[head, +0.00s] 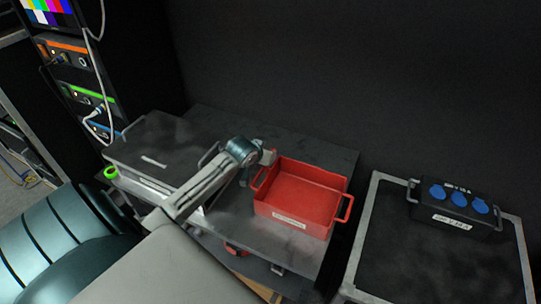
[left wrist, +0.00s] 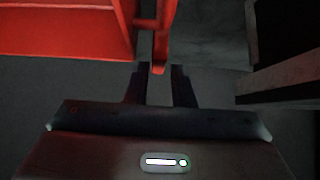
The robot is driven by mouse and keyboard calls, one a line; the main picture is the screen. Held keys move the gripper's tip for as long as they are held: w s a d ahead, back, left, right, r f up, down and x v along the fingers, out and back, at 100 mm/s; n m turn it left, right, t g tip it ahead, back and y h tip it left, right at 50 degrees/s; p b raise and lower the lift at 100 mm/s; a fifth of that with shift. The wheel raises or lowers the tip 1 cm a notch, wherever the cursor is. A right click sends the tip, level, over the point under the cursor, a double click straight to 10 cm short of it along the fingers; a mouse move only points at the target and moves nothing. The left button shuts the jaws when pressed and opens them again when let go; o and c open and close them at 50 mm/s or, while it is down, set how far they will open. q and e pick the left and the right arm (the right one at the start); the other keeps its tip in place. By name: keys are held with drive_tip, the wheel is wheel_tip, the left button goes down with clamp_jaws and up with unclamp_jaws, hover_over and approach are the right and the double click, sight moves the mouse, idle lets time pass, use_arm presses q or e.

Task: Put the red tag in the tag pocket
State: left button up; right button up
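In the left wrist view my left gripper (left wrist: 159,72) has its two dark fingers apart. A narrow red strip (left wrist: 161,45) shows between and beyond the fingertips, with a gap on each side. I cannot tell whether it is the red tag or part of a handle of the red bin (left wrist: 60,28). In the head view my left arm reaches over the dark table to the left of the red bin (head: 310,197), and its wrist hides the fingers. I cannot make out a tag pocket in either view. My right gripper is not in view.
A dark case (head: 165,150) stands left of the bin on the table (head: 320,150). A second black-topped stand (head: 430,255) at the right carries a box with blue sockets (head: 455,207). A rack with cables (head: 85,80) stands at the upper left.

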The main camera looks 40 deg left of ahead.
use_arm(q)
drive_tip(key=x, duration=0.1)
drive_tip(key=p+x, duration=0.1)
drive_tip(key=x, duration=0.1)
drive_tip(key=p+x, duration=0.1)
drive_tip(key=shift+w, duration=0.55)
drive_tip(key=shift+w+f, duration=0.2)
drive_tip(key=shift+f, duration=0.15)
drive_tip(key=shift+a, duration=0.1)
clamp_jaws()
